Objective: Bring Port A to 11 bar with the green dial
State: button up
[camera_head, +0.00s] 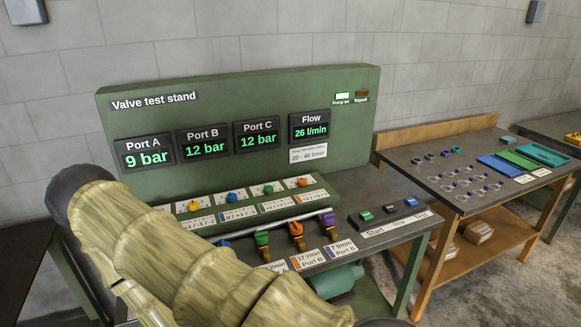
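The Port A display (145,154) on the green valve test stand (340,85) reads 9 bar. A green dial (268,189) sits on the sloped upper panel, third in a row after a yellow dial (193,206) and a blue dial (231,197), with an orange dial (302,182) to its right. A second green knob (261,239) stands in the lower row, over a partly hidden label. My arm crosses the lower left and covers part of the stand. My gripper is not visible.
The Port B display (203,141) and Port C display (257,135) read 12 bar. The flow display (310,126) reads 26 l/min. The pump lamp (342,96) is lit; the tripped lamp (361,96) is dark. Buttons (388,209) sit at right. A workbench (440,180) stands beyond.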

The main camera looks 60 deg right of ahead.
aim_at(268, 190)
jog(key=z, duration=0.05)
jog(key=k, duration=0.1)
jog(key=z, duration=1.05)
